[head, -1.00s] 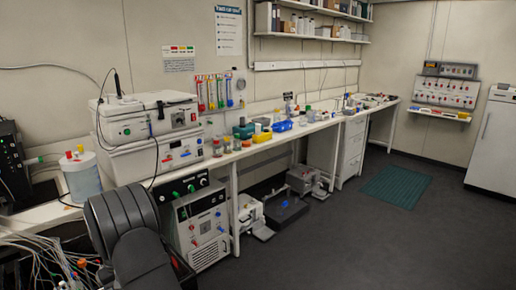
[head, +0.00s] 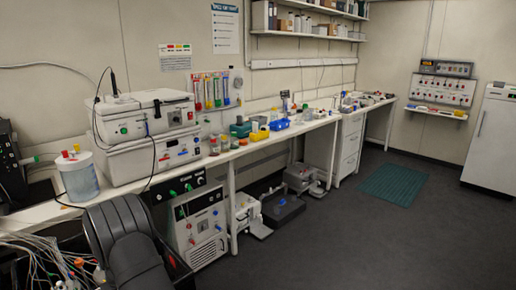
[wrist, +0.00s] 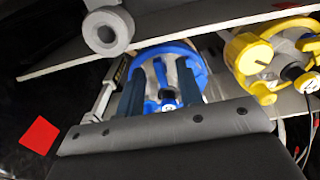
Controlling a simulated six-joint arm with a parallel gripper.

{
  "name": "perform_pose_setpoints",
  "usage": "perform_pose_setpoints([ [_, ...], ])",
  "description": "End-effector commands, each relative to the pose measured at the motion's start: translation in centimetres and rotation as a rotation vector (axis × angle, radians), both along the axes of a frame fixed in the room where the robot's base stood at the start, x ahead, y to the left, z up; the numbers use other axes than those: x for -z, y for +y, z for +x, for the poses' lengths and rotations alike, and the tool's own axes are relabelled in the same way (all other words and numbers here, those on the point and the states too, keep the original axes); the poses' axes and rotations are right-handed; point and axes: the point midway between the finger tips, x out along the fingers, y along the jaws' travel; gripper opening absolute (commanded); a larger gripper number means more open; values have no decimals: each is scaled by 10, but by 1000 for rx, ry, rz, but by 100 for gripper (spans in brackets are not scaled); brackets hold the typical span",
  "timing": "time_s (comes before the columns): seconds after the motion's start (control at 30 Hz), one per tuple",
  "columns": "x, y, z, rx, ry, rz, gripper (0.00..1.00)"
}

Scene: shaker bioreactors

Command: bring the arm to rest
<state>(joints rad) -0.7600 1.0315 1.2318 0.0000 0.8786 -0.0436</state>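My gripper (wrist: 162,98) shows in the wrist view, with its two dark fingers standing apart. A blue round-topped vessel (wrist: 199,62) lies beyond the fingers, and part of it shows between them. I see no clear grip on it, and the fingers hide some of its rim. In the head view my dark arm stands at the lower left, in front of the bench. My gripper is not visible there.
A yellow-topped vessel (wrist: 252,56) is right of the fingers in the wrist view, near a grey shelf edge (wrist: 200,30). A red square (wrist: 40,135) lies at left. In the head view the long bench (head: 250,146) carries stacked white instruments (head: 148,122); open floor (head: 330,235) lies at right.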

Motion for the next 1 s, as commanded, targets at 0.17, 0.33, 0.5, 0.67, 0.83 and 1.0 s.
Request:
perform_pose_setpoints([
  [0.17, -24, 1, 1, -5, -3, 3, 34],
  [0.33, -58, 1, 1, -5, -3, 3, 34],
  [0.5, -93, 0, 1, -6, -3, 3, 34],
  [0.67, -124, 0, 1, -6, -2, 2, 34],
  [0.83, -158, 0, 1, -6, -3, 3, 34],
  [1.0, -149, -1, -1, -6, 4, -4, 34],
])
